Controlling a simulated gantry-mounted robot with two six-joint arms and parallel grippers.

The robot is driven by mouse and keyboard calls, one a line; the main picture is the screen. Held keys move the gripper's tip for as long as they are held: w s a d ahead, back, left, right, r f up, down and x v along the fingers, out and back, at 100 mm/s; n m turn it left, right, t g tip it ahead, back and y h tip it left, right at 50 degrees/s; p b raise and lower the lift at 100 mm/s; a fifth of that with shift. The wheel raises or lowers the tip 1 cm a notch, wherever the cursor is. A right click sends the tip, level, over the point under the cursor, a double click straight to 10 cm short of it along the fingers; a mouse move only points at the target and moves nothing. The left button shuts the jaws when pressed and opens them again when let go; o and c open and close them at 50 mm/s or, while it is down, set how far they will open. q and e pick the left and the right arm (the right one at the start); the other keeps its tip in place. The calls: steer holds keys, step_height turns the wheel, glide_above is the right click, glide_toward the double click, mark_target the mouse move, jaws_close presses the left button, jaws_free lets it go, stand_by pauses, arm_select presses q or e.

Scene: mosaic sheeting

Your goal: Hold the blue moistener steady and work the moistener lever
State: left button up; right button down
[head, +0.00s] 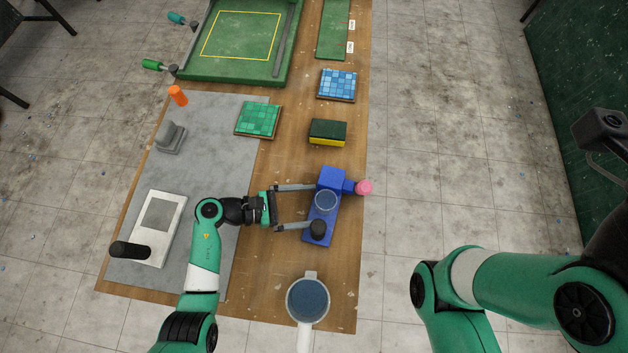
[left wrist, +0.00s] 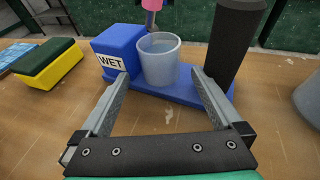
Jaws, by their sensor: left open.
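The blue moistener (head: 331,178) stands on the wooden table. It has a blue block marked WET (left wrist: 119,50), a clear cup (head: 326,201) on its base and an upright black grip (head: 318,229). A pink knob (head: 364,187), seemingly on the lever, sticks out on its right side, over the table edge. My left gripper (head: 311,206) is open and empty at the moistener's left side. In the left wrist view one fingertip is by the WET block and the other by the black grip; I cannot tell whether they touch. My right gripper is out of view.
A yellow-green sponge (head: 327,132), blue tile sheet (head: 337,84) and green tile sheet (head: 258,119) lie behind. A white plate tool with black handle (head: 158,229) lies left on the grey mat. My right arm is beyond the table's right edge.

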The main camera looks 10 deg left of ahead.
arm_select(q)
steer(key=shift+c, duration=1.4)
jaws_close()
stand_by(0.8)
